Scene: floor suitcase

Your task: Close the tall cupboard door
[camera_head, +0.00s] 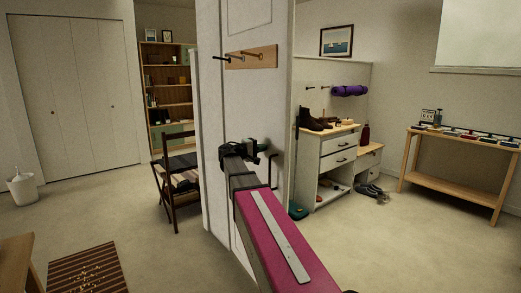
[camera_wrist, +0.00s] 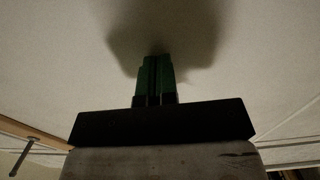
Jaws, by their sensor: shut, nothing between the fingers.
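A tall white panelled door (camera_head: 236,100) stands upright in the middle of the head view, with a narrow edge along its left side. I take it for the cupboard door; the cupboard's inside is not visible. My gripper (camera_head: 262,147) is in front of the door's face, below a wooden hook rail. In the wrist view my gripper (camera_wrist: 155,60) has its green fingers shut together and empty, pointing at a pale flat surface (camera_wrist: 60,60) with their shadow on it. I cannot tell whether the tips touch it. My arm hides the lower part of the door.
The wooden hook rail (camera_head: 251,57) sticks out from the door. A folding chair (camera_head: 176,176) and a bookshelf (camera_head: 168,85) are behind it to the left. A white drawer unit (camera_head: 336,150) and a wooden side table (camera_head: 455,179) are at right. Carpet is open between.

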